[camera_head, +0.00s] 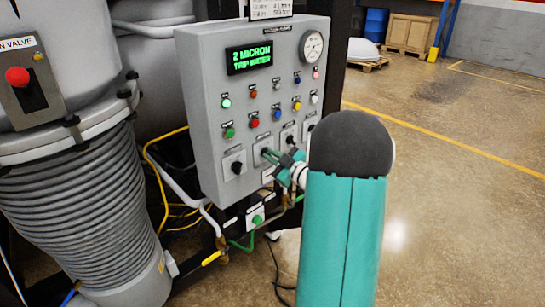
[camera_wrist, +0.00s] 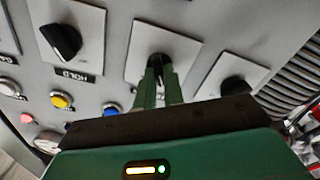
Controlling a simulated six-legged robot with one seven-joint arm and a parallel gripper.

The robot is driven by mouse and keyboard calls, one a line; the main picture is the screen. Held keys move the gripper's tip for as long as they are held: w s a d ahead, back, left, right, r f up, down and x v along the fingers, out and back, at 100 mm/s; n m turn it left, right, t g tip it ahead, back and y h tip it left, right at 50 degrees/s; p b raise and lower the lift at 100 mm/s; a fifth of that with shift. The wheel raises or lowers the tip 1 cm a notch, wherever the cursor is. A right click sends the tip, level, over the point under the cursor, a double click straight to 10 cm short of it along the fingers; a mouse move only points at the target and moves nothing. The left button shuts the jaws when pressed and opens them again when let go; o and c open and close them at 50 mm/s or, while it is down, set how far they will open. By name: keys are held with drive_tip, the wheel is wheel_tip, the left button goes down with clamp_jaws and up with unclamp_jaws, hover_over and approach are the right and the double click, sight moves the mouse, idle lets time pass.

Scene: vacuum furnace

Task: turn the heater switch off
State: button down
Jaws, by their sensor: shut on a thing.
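The grey control panel (camera_head: 213,95) stands in the middle of the head view, with a row of black rotary switches along its lower part. My gripper (camera_head: 268,153) reaches the second switch from the left. In the wrist view my gripper (camera_wrist: 159,80) is shut on the black knob of that rotary switch (camera_wrist: 158,60), on a pale square plate (camera_wrist: 183,47). The fingers hide much of the knob, so its exact angle is unclear. Its label is hidden or unreadable, so I cannot tell by name whether it is the heater switch.
Another rotary switch (camera_wrist: 63,41) with HOLD printed beside it and a further one (camera_wrist: 235,87) flank the held knob. Coloured buttons, a green display (camera_head: 249,57) and a gauge (camera_head: 312,46) share the panel. A ribbed grey vessel (camera_head: 75,205) stands left; floor (camera_head: 460,200) at right is clear.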

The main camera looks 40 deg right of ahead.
drive_tip(key=c, duration=1.5)
unclamp_jaws()
drive_tip(key=s, duration=1.3)
drive_tip(key=shift+s+d, duration=0.2)
drive_tip(key=shift+s, duration=0.2)
drive_tip(key=shift+w, duration=0.1)
